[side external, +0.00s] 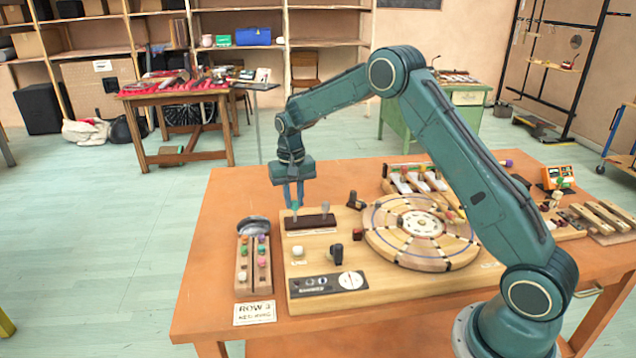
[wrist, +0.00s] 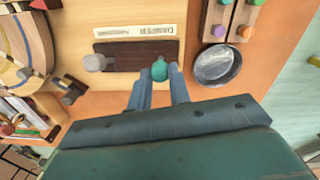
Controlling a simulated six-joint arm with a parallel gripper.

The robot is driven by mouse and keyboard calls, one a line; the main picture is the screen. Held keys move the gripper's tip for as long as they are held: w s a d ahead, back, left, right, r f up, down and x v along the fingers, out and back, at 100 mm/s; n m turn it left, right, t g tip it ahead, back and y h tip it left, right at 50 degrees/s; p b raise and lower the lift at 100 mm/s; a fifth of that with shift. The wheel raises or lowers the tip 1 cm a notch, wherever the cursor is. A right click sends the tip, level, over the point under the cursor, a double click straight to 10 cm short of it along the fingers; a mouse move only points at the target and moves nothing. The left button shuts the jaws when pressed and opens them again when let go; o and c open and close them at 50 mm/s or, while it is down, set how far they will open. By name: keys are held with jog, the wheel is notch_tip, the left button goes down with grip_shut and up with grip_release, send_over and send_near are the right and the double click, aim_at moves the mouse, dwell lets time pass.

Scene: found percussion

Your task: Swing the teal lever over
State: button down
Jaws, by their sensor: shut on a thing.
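The teal lever (wrist: 160,69) has a round teal knob and stands at one end of a dark slotted block (wrist: 125,55) on a wooden board. In the side external view the block (side external: 318,221) lies near the board's far left corner. My gripper (wrist: 159,78) points down over that end, with its fingers on both sides of the lever, shut on it. The fingers hide most of the lever's stem. A grey lever (side external: 325,207) stands on the same block, to the right of my gripper (side external: 294,205) in the side external view, apart from it.
A metal dish (wrist: 217,65) and a rack of coloured pegs (side external: 253,262) stand beside the board. A round segmented wheel (side external: 420,258) sits right of the block. A dark knob (side external: 336,255) and a white knob (side external: 298,251) are in front.

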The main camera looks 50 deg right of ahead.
jog(key=shift+w, duration=0.15)
jog(key=shift+w+d+g+y, duration=0.35)
jog(key=shift+w+g+y, duration=0.2)
jog(key=shift+g+y, duration=0.2)
jog(key=shift+d, duration=0.2)
jog(key=c, duration=1.3)
grip_release()
jog(key=shift+s+a, duration=0.1)
jog(key=shift+a, duration=0.15)
jog(key=shift+s, duration=0.1)
